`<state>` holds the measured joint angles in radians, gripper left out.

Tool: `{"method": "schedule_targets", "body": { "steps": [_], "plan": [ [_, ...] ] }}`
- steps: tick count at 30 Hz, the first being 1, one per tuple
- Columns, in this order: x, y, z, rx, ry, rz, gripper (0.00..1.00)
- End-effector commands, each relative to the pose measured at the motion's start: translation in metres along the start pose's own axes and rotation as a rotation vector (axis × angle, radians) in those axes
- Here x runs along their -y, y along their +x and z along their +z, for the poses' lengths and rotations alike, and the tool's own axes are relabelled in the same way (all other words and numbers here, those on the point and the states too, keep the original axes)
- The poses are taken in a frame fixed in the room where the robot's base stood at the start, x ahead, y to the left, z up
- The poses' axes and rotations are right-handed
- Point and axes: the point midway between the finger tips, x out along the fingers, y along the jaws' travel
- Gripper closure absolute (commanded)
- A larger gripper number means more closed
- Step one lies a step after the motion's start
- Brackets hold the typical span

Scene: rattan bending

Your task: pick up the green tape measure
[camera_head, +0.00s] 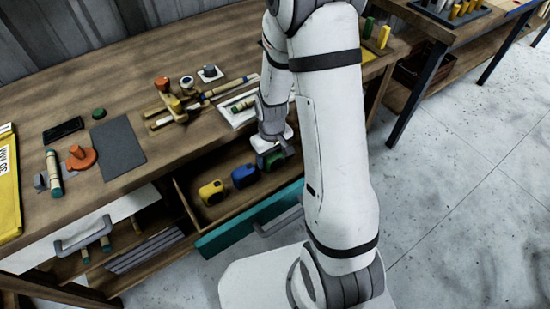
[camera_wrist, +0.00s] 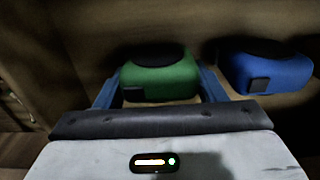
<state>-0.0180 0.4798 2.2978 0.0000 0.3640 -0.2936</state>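The green tape measure (camera_wrist: 160,78) sits in the open drawer, between the two blue fingers of my gripper (camera_wrist: 160,88) in the wrist view. The fingers are spread, one on each side of it; whether they touch its sides is hard to tell. In the head view my gripper (camera_head: 272,152) reaches down into the drawer, and the green tape measure (camera_head: 273,160) is mostly hidden beneath it. The blue tape measure (camera_wrist: 266,70) lies just right of the green one in the wrist view.
The drawer (camera_head: 236,224) has a teal front and also holds a yellow tape measure (camera_head: 211,192) and the blue one (camera_head: 244,174). Its walls surround my gripper. The workbench (camera_head: 130,195) above carries a dark mat (camera_head: 118,146), wooden parts and a white tray (camera_head: 238,112).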

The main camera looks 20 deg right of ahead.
Motion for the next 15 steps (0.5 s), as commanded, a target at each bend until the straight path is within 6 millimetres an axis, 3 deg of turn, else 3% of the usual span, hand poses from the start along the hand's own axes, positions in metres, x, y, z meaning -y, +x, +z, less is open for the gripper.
{"method": "schedule_targets", "body": {
  "steps": [7, 15],
  "plan": [
    [0.0003, -0.0002, -0.0001, 0.000, 0.000, 0.000, 0.66],
    [0.0003, -0.0030, -0.0007, -0.002, -0.001, 0.001, 0.66]
  ]
}}
